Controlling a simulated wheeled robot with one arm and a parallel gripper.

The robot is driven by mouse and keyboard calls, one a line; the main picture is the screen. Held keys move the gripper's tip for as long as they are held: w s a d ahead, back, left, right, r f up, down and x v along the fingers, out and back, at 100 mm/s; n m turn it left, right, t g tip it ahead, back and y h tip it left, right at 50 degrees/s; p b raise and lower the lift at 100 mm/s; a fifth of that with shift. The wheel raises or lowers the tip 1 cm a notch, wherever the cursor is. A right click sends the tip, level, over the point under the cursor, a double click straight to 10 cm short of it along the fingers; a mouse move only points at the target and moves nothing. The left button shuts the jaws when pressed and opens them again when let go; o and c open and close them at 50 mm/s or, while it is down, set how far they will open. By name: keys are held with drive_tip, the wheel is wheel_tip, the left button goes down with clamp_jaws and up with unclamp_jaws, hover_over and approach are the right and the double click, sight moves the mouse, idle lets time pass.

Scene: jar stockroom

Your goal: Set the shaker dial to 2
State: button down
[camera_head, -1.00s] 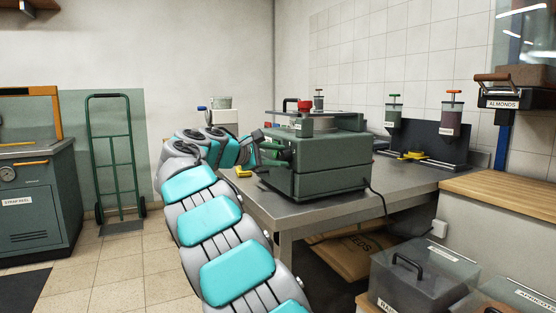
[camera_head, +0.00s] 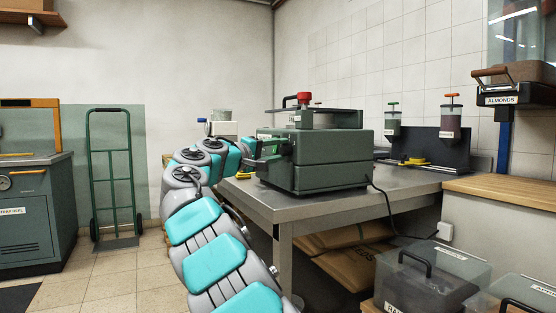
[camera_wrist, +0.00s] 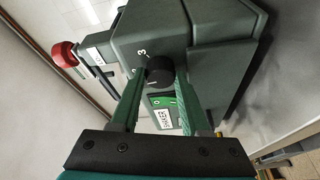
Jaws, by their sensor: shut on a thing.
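The shaker (camera_head: 330,165) is a dark green box machine on the steel table, with a red knob (camera_head: 304,98) on top. Its dial (camera_wrist: 159,70) is a small black round knob on the side face, shown in the wrist view. A white "3" is printed beside the dial; the other marks and the dial's pointer setting are not clear. My gripper (camera_wrist: 160,80) has its green fingers on either side of the dial and is shut on it. In the head view my gripper (camera_head: 264,149) is at the shaker's left side, where the dial is hidden.
A green switch and white label (camera_wrist: 165,119) sit close below the dial. The steel table (camera_head: 330,208) has a black cable trailing off it. A yellow object (camera_head: 243,175) lies near its left edge. A green hand truck (camera_head: 111,170) stands on open floor at left.

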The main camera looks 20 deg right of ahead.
drive_tip(key=shift+f+m+b, duration=0.15)
drive_tip(key=shift+m+b, duration=0.15)
drive_tip(key=shift+m, duration=0.2)
drive_tip(key=shift+c, duration=1.9)
unclamp_jaws()
drive_tip(key=shift+p, duration=0.35)
